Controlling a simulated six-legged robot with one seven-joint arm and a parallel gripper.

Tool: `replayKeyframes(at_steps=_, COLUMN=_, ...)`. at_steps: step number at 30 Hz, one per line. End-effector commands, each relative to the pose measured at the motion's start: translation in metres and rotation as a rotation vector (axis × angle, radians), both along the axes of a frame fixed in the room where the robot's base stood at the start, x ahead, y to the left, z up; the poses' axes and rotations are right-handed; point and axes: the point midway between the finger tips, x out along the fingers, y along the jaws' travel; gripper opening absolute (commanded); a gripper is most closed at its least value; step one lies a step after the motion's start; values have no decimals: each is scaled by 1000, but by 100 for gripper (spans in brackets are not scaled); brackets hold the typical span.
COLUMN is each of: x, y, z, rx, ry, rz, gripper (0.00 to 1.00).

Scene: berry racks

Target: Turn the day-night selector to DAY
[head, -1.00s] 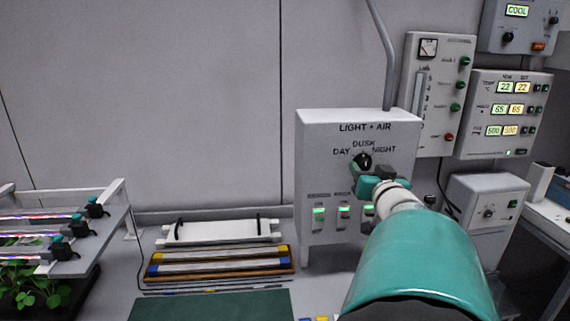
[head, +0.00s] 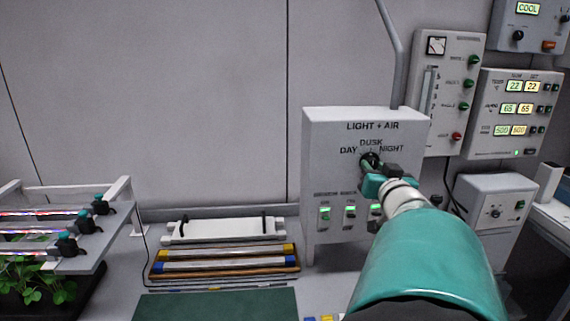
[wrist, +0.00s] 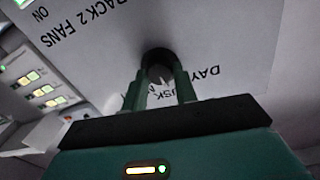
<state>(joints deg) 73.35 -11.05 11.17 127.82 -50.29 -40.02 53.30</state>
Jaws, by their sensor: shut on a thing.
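The day-night selector is a dark round knob (head: 370,159) on the front of the grey LIGHT + AIR box (head: 318,150). DAY is printed at its upper left, DUSK above it and NIGHT at its upper right. My gripper (head: 373,168) reaches it from the lower right and is shut on it. In the wrist view, the two green fingers (wrist: 160,88) stand on either side of the knob (wrist: 158,58). The fingers hide much of the knob, and I cannot tell which label its pointer faces.
Lit green switches (head: 325,214) sit below the selector, close to my arm. Control panels (head: 513,115) hang on the right wall. A white handled tray (head: 222,231) and tubes in a wooden rack (head: 225,272) lie left of the box. A plant rack (head: 85,255) stands far left.

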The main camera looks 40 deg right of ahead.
Motion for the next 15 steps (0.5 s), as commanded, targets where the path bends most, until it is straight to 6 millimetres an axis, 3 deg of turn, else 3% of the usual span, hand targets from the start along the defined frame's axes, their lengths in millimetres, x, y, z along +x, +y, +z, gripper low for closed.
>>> replayKeyframes(at_steps=15, x=2, y=0, z=-1, rx=-247, ry=147, rz=3, gripper=6)
